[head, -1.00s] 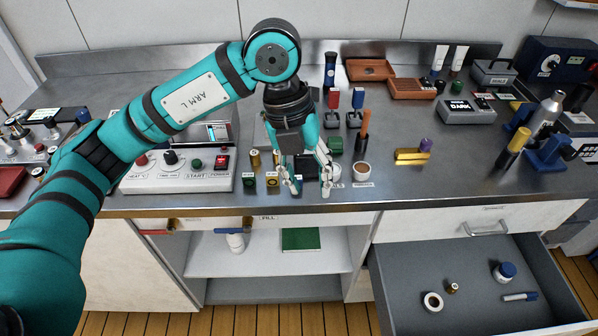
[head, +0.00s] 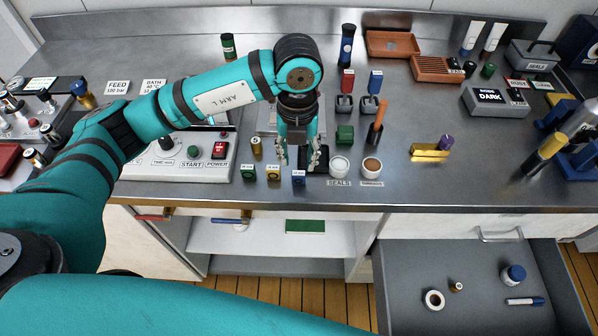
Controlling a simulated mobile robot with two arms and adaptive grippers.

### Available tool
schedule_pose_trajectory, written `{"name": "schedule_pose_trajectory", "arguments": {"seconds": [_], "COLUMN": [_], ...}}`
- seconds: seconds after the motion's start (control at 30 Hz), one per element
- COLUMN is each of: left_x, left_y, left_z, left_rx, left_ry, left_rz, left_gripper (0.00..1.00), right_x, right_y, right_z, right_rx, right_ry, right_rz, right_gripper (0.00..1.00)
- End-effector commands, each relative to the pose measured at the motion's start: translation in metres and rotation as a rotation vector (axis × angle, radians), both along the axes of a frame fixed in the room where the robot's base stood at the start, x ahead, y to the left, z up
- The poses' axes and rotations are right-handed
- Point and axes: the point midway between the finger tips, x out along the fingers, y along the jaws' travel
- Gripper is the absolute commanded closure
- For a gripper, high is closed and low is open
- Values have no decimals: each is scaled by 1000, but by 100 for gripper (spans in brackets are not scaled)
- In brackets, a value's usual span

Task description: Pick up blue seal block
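The blue seal block (head: 298,178) is small and stands near the counter's front edge, with a pale label on its top. It is the rightmost of a short row with a green block (head: 248,174) and a yellow block (head: 273,174). My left gripper (head: 299,163) points down just above and behind the blue block. Its fingers look apart, with nothing seen held between them. I cannot tell whether a finger touches the block. My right gripper is not in view.
White and brown round cups, the white one (head: 340,166) labelled SEALS, stand just right of the gripper. A green block (head: 345,134) stands behind them. The control box (head: 180,165) is to the left. An open drawer (head: 400,262) juts out at lower right.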

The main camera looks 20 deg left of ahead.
Motion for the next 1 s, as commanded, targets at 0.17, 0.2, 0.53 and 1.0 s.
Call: {"name": "schedule_pose_trajectory", "arguments": {"seconds": [0.17, 0.2, 0.53, 1.0], "left_x": [0, 0, 1, 1], "left_y": [0, 0, -1, -2], "left_z": [-15, -16, -59, -68], "left_rx": [1, 0, 0, -1], "left_ry": [0, 0, 2, -1], "left_rz": [-1, 0, 0, -1], "left_gripper": [63, 63, 63, 83], "right_x": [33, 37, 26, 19], "right_y": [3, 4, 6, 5], "right_z": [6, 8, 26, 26], "right_rx": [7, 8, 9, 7], "right_ry": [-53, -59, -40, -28], "right_rz": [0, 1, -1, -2], "right_gripper": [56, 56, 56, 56]}}
